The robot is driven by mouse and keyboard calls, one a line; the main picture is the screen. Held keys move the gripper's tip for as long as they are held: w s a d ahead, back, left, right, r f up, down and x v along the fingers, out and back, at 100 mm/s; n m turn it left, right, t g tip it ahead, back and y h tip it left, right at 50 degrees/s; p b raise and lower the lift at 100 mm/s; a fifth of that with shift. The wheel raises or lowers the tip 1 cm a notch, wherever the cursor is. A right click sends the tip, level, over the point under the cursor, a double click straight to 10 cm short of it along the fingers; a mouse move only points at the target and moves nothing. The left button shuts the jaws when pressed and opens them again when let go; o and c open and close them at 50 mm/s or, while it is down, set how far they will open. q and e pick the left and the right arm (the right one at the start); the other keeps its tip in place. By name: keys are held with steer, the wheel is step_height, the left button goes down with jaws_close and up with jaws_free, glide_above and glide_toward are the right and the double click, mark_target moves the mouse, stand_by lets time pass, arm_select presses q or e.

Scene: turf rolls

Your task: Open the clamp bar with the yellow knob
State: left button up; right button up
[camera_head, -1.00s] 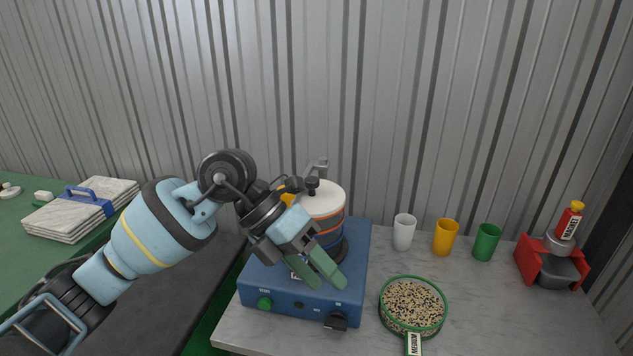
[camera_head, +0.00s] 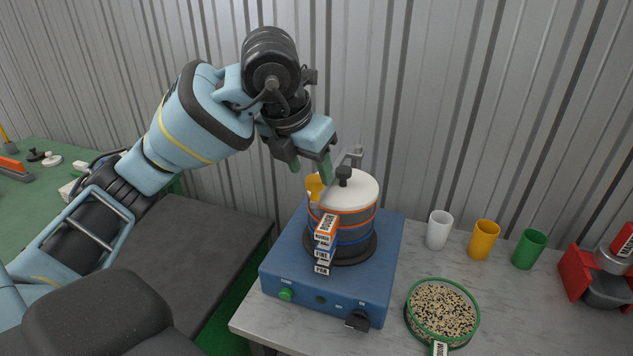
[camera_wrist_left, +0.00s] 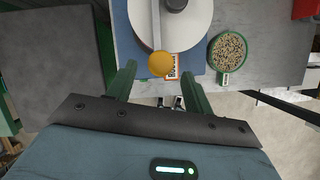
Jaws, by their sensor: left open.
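The yellow knob (camera_head: 314,187) sits at the left end of the clamp bar (camera_head: 330,176), which lies across the white lid (camera_head: 354,190) of the sieve stack (camera_head: 345,220). The stack stands on a blue shaker base (camera_head: 330,262). My left gripper (camera_head: 311,172) is open and empty, just above the knob, with its green fingers pointing down. In the left wrist view the knob (camera_wrist_left: 161,64) shows just beyond the fingertips, roughly between them, with the bar (camera_wrist_left: 156,25) running away over the lid. No contact shows. My right gripper is not in view.
A green-rimmed sieve of mixed grains (camera_head: 441,312) lies right of the base. White (camera_head: 438,230), yellow (camera_head: 483,239) and green (camera_head: 528,249) cups stand behind it. A red stand (camera_head: 575,272) is at the far right. A dark grey surface (camera_head: 205,255) lies left of the base.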

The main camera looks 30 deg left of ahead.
mark_target(313, 179)
arm_select(q)
steer(key=shift+x, duration=2.4)
jaws_close()
